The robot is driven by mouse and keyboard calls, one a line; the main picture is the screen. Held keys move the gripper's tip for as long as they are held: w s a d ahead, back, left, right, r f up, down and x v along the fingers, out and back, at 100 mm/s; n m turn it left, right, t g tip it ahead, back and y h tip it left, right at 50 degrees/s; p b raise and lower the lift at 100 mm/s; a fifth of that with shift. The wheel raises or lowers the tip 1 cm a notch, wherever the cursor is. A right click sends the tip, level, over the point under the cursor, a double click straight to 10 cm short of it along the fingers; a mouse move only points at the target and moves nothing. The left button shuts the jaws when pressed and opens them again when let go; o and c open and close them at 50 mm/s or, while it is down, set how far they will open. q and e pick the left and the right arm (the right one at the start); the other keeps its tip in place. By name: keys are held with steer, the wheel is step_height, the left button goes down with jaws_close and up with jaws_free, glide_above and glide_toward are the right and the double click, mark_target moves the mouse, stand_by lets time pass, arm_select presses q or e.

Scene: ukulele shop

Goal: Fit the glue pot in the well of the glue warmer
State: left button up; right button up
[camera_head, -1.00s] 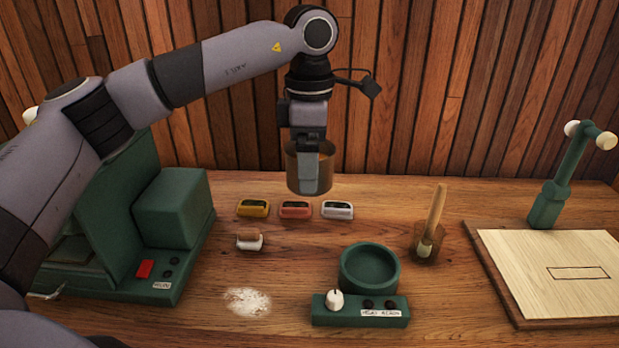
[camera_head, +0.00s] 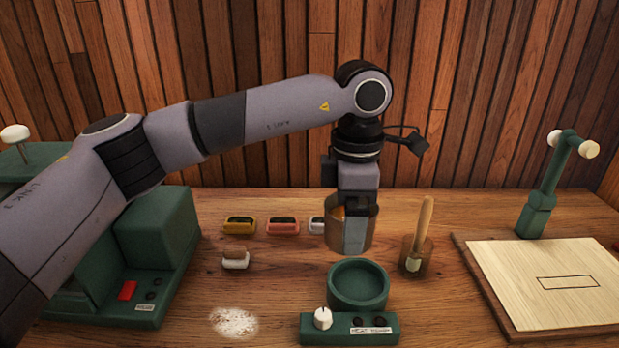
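The glue pot (camera_head: 366,231) is a brownish, translucent-looking cup. My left gripper (camera_head: 355,236) points down and is shut on the pot's near wall, with a grey finger over its front. The pot hangs upright, above and just behind the glue warmer as seen in the head view. The glue warmer is a green unit with a round, empty well (camera_head: 357,284) and a front control box (camera_head: 349,328) with a white knob, two dark buttons and a label. Part of the pot is hidden by the gripper. My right gripper is not in view.
A brush stands in a small brown holder (camera_head: 416,255) close right of the pot. Yellow (camera_head: 239,225) and red (camera_head: 283,226) tins are to the left, with a white one partly hidden. A green machine (camera_head: 160,232) stands left; a wooden board (camera_head: 535,285) lies right.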

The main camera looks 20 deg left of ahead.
arm_select(q)
steer(key=d+f, duration=0.1)
steer(key=s+d+f, duration=0.1)
steer(key=shift+d, duration=0.35)
steer(key=shift+f+b, duration=0.15)
steer(key=shift+b, duration=0.25)
steer(key=shift+f+b, duration=1.95)
steer(key=shift+f, duration=1.2)
steer(key=o, duration=1)
